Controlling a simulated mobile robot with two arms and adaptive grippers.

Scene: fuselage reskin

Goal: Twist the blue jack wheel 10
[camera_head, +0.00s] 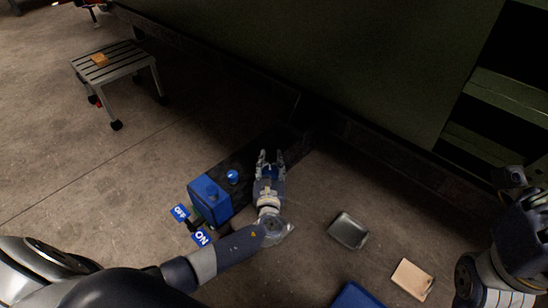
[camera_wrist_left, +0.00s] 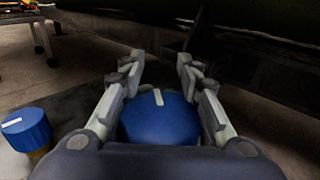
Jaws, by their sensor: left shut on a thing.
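The blue jack wheel (camera_wrist_left: 160,118) is a round blue knob with a white mark on its top, large in the left wrist view. It sits between the fingers of my left gripper (camera_wrist_left: 160,75), which are shut on its sides. In the head view my left gripper (camera_head: 270,157) reaches away over the dark strip on the floor, with blue showing between its fingers. A second, smaller blue knob (camera_head: 232,176) stands to its left, and a blue knob (camera_wrist_left: 26,128) with a white mark shows at the left of the wrist view.
A blue box (camera_head: 209,200) with OFF and ON tags (camera_head: 201,237) stands left of my left gripper. A grey tray (camera_head: 348,231), a tan pad (camera_head: 412,279) and a blue item (camera_head: 356,296) lie to the right. A stool (camera_head: 117,58) stands back left. A green body (camera_head: 330,60) overhangs behind.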

